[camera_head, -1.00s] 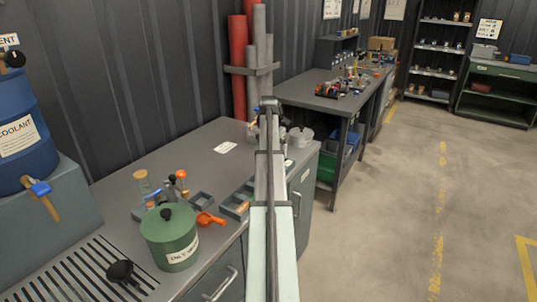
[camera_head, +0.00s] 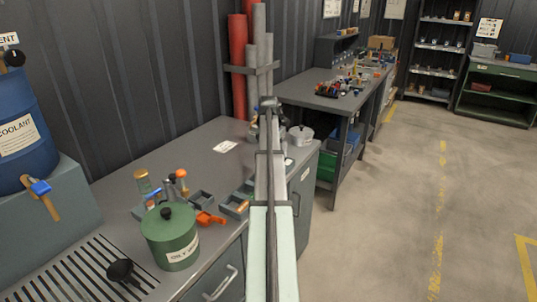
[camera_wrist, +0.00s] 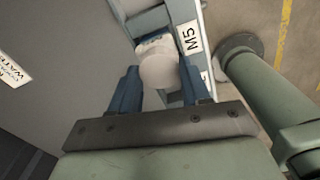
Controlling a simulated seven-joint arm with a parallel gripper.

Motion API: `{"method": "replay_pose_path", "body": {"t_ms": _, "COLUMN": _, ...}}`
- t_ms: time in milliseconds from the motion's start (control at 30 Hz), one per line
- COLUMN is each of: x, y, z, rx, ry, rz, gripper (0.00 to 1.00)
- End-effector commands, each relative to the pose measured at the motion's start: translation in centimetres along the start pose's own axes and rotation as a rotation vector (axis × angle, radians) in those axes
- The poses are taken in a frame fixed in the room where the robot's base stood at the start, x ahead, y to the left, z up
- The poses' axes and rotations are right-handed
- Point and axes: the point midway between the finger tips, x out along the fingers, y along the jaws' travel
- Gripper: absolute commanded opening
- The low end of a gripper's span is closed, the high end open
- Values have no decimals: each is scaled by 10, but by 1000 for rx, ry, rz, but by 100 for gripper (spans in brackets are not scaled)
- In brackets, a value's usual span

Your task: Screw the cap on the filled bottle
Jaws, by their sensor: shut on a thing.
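In the wrist view my gripper (camera_wrist: 158,68) has its two blue fingers on either side of a white, round-topped piece (camera_wrist: 159,70), and is shut on it. The piece looks like a cap. A pale part with bluish marks (camera_wrist: 152,42) shows just beyond it, but I cannot tell whether this is the bottle or whether the cap sits on it. In the head view my arm reaches over the right end of the near workbench and hides most of the gripper and what it holds. I cannot make out the filled bottle there.
A green lidded can (camera_head: 170,240), grey trays (camera_head: 235,206) and an orange scoop (camera_head: 208,218) stand on the near bench (camera_head: 120,190). A blue coolant drum (camera_head: 22,130) is at left. The floor at right is clear.

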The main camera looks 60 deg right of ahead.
Motion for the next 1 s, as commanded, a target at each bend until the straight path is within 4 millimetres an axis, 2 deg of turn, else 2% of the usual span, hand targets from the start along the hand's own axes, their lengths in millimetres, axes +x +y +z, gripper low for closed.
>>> {"method": "replay_pose_path", "body": {"t_ms": 267, "x": 0, "y": 0, "z": 0, "rx": 19, "ry": 0, "rz": 0, "gripper": 20}}
{"method": "replay_pose_path", "body": {"t_ms": 700, "x": 1, "y": 1, "z": 0, "rx": 375, "ry": 0, "rz": 0, "gripper": 20}}
{"method": "replay_pose_path", "body": {"t_ms": 1000, "x": 1, "y": 1, "z": 0, "rx": 402, "ry": 0, "rz": 0, "gripper": 20}}
